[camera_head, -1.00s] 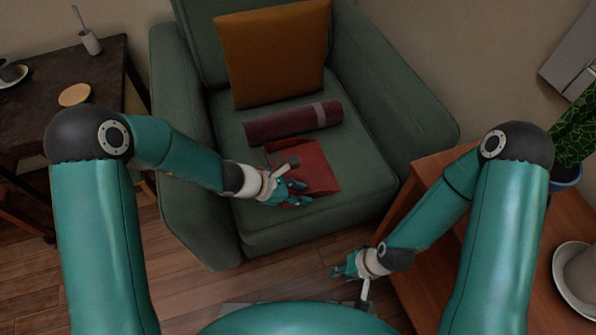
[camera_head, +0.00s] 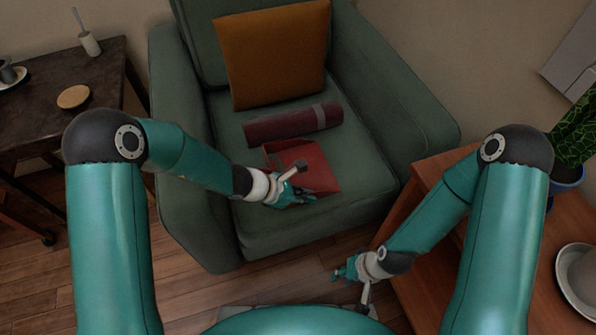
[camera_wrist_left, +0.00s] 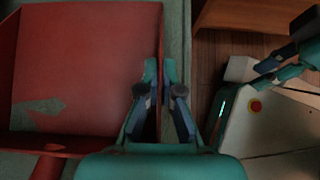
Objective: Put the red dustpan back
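The red dustpan (camera_head: 318,168) lies on the seat of the green armchair, in front of a rolled maroon mat. It fills the left of the left wrist view (camera_wrist_left: 90,60), where a red rod shows at the bottom left. My left gripper (camera_head: 306,198) is at the dustpan's near side. In the left wrist view its fingertips (camera_wrist_left: 160,72) stand close together on both sides of the pan's thin side wall, apparently shut on it. My right gripper (camera_head: 340,270) is low in front of the chair beside the wooden table, empty, with its fingers apart.
The armchair (camera_head: 215,225) holds an orange cushion (camera_head: 272,52) and the maroon roll (camera_head: 290,123). A dark table (camera_head: 100,65) stands at left, with a round wooden disc (camera_head: 73,97). A wooden table (camera_head: 440,295) at right bears a plant (camera_head: 575,135). Some floor (camera_head: 180,290) is clear.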

